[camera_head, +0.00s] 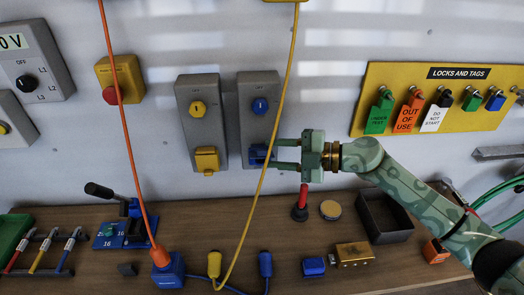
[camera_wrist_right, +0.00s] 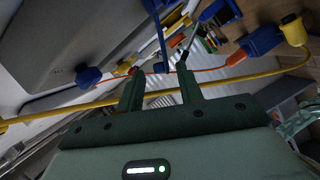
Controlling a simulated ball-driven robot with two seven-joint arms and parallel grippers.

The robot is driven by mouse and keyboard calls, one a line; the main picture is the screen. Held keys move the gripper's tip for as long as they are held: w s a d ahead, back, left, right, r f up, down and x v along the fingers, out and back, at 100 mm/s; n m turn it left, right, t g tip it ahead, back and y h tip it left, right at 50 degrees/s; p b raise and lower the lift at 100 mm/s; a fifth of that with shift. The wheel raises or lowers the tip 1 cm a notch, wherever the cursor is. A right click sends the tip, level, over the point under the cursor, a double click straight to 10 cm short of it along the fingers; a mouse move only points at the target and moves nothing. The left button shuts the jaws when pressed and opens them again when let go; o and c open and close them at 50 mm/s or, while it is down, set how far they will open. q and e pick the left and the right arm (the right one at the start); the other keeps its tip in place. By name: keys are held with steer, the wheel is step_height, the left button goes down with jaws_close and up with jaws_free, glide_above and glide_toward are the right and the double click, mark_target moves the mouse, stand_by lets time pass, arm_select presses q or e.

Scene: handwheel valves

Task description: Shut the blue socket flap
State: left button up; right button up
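The blue socket flap (camera_head: 257,152) is at the bottom of the right grey box (camera_head: 259,105), below a blue knob (camera_head: 260,106). Part of it is hidden by my right gripper's fingers. My right gripper (camera_head: 273,153) comes in from the right with its two fingers apart, one above the other, their tips at the flap's right side. In the right wrist view, the fingers (camera_wrist_right: 160,75) are spread with nothing clasped between them. A thin blue strip (camera_wrist_right: 160,38), probably the flap seen edge-on, stands just beyond them. I cannot tell if they touch. My left gripper is not in view.
A yellow cable (camera_head: 278,100) hangs just left of my right gripper. A grey box with a yellow flap (camera_head: 206,160) is beside the blue one. A red-handled tool (camera_head: 302,198) stands on the bench (camera_head: 220,212) below my gripper.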

mark_target(262, 150)
steer(key=shift+x, duration=2)
jaws_close()
